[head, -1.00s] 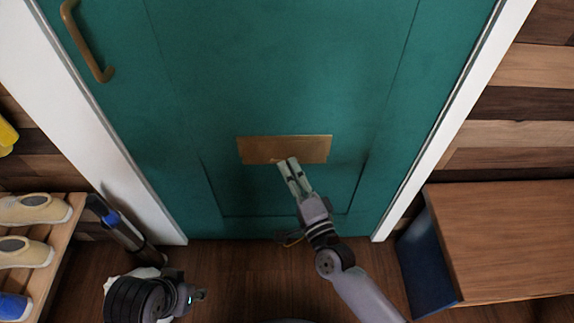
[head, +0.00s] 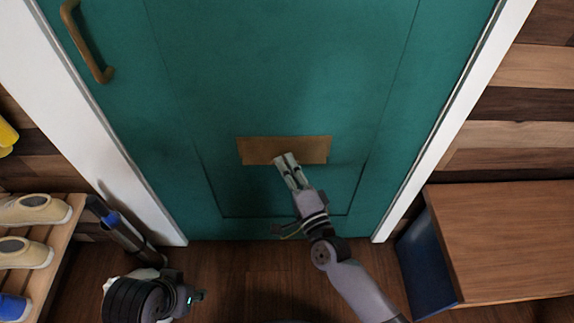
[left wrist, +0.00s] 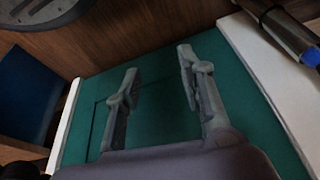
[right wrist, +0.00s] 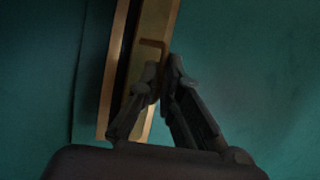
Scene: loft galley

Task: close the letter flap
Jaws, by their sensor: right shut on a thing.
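The brass letter flap (head: 262,150) sits low on the teal door (head: 290,80). In the right wrist view, the brass letter plate (right wrist: 110,85) shows a dark gap along its length, and a small pull (right wrist: 152,43) stands on the flap. The flap seems to stand a little off its frame. My right gripper (head: 286,158) is at the flap's lower edge, its fingertips (right wrist: 166,75) close together and shut on the flap. The exact contact is dark and partly hidden by the fingers. My left gripper (left wrist: 157,62) is open and empty, low at the left, away from the flap.
A door handle (head: 88,45) is at upper left. A shoe rack (head: 62,240) with shoes and a dark upright tube (head: 125,235) stand at left. A wooden bench (head: 510,240) with a blue side stands at right. The floor before the door is mostly free.

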